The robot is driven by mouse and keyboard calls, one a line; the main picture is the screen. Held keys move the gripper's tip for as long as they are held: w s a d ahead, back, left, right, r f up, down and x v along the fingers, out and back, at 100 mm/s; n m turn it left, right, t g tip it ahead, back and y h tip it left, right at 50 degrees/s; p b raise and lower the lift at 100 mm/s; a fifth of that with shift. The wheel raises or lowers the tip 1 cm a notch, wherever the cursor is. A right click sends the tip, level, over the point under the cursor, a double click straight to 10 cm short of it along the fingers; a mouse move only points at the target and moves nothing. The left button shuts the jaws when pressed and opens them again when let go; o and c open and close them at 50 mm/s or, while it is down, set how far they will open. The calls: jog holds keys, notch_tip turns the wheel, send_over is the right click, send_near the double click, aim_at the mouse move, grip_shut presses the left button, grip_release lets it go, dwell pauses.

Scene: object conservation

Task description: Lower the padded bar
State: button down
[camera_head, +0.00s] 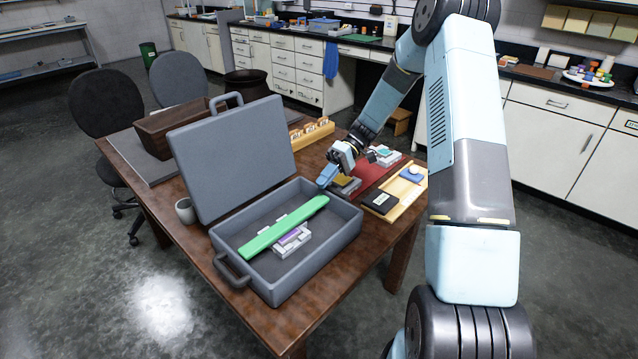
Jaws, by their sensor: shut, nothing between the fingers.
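The padded bar looks to be the long green bar (282,228), which lies diagonally across the open grey case (342,243). Its far right end is near the case's back right wall. A pale block with a purple strip (292,238) sits in the case beside and partly under the bar; I cannot tell whether they touch. The grey lid (235,155) stands raised at the back. My gripper (325,180) is shut and empty, just beyond the case's back right corner, apart from the bar. Its fingertips are small in view.
The brown table (283,322) also holds a grey cup (184,211), a brown box (167,130), a yellow rack (312,133), a red mat (376,172) and a wooden tray (408,189) with a black item (380,202). Two chairs stand at the left.

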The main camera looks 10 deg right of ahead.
notch_tip(320, 180, up, 3)
jog(key=shift+r, duration=0.1)
jog(key=d+f+v, duration=0.1)
jog(key=v, duration=0.8)
jog(key=s+a+r+m+t+h, duration=0.2)
jog(key=s+r+m+t+h, duration=0.35)
jog(key=s+r, duration=1.1)
jog(key=s+d+r+m+t+h, duration=0.1)
jog(key=s+t, duration=0.3)
jog(key=s, duration=0.4)
jog(key=s+d+r+m+t+h, duration=0.1)
jog(key=s+r+t+h, duration=0.3)
jog(key=s, duration=0.5)
jog(key=shift+s+d, duration=0.2)
jog(key=shift+s, duration=0.1)
jog(key=shift+s, duration=0.1)
